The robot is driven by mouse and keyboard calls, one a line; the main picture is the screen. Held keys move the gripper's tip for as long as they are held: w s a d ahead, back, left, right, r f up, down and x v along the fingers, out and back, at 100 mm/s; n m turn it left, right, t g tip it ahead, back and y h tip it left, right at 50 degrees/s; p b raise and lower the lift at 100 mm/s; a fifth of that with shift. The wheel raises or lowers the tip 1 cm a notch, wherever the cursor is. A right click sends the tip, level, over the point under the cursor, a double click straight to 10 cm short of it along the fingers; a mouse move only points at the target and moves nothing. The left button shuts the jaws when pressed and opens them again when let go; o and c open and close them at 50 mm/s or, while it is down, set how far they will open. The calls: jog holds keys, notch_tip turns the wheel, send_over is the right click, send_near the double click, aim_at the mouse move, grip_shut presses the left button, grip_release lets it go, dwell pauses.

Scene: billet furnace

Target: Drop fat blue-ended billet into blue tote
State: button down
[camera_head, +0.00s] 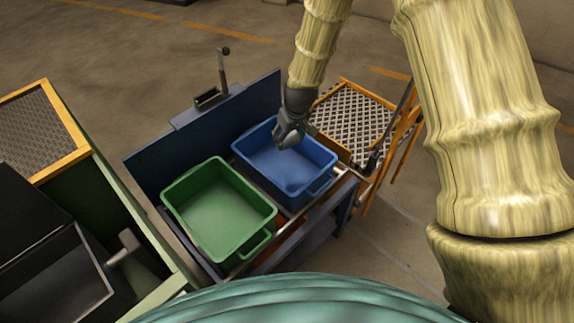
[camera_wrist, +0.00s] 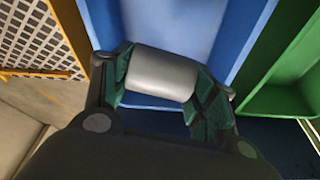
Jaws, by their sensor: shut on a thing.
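The blue tote (camera_head: 262,150) stands on a dark blue stand, beside a green tote. My gripper (camera_head: 288,133) hangs over the tote's left part in the head view. In the wrist view my gripper (camera_wrist: 158,85) is shut on a thick grey metal billet (camera_wrist: 158,73), held crosswise between green-padded fingers. The blue tote also shows in the wrist view (camera_wrist: 171,27), behind the billet. The billet's ends are hidden by the fingers, so no blue end is seen. I cannot make out the billet in the head view.
The green tote (camera_head: 214,247) is next to the blue one and looks empty. A mesh-topped orange frame (camera_head: 352,120) stands right of the blue tote. A blue back panel with a lever (camera_head: 222,72) rises behind the totes. A dark open box (camera_head: 62,275) lies at lower left.

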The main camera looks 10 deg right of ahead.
jog(key=shift+f, duration=0.1)
jog(key=shift+c, duration=1.9)
grip_release()
jog(key=shift+f, duration=0.1)
jog(key=v, duration=1.2)
jog(key=shift+s, duration=0.1)
